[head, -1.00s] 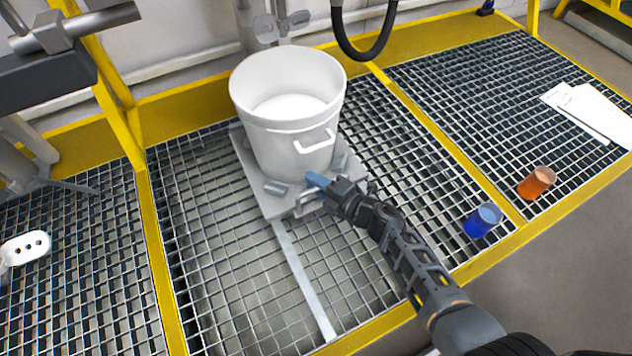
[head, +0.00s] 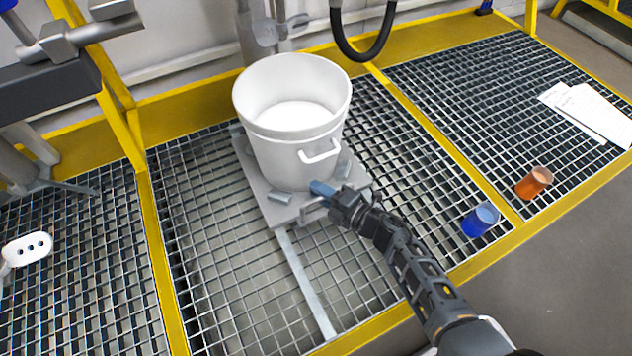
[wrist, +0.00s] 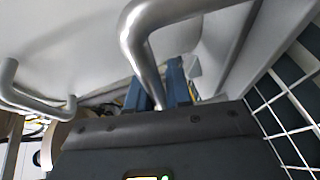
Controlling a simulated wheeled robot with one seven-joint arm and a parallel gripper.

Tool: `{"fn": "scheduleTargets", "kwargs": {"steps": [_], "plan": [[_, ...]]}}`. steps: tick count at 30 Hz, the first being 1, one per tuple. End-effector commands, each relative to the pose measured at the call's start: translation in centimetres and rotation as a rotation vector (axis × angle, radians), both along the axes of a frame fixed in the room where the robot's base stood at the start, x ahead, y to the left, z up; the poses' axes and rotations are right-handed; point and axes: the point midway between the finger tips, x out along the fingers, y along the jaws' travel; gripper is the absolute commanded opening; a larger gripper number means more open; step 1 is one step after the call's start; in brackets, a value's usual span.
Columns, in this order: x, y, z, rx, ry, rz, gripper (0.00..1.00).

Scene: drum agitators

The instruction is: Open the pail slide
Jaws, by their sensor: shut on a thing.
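The white pail (head: 285,155) stands upright on the pail slide (head: 258,190), a grey plate over the floor grating. The slide's metal handle (head: 312,214) is at its front edge, and it shows large in the wrist view (wrist: 135,45). My gripper (head: 322,190) is at the slide's front right, below the pail's side handle (head: 320,152). In the wrist view its blue fingers (wrist: 158,92) are shut around the slide's handle bar. Part of the handle is hidden by the fingers.
A flat grey rail (head: 306,285) runs from the slide toward the front yellow edge, and it is clear. White papers (head: 588,110) lie farther right. A black hose (head: 362,50) hangs behind the pail.

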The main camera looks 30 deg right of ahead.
Motion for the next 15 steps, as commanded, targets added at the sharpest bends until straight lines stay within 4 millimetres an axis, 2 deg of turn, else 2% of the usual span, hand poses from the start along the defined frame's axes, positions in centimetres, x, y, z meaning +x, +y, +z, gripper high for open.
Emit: {"fn": "scheduleTargets", "kwargs": {"steps": [1, 5, 15], "plan": [[-1.4, 0.1, 0.1, 0.003, 0.007, 0.0, 0.0], [-4.6, 0.1, 0.2, 0.002, 0.008, 0.0, 0.0], [-14.1, 0.1, 0.0, 0.001, 0.008, 0.001, 0.0]]}}
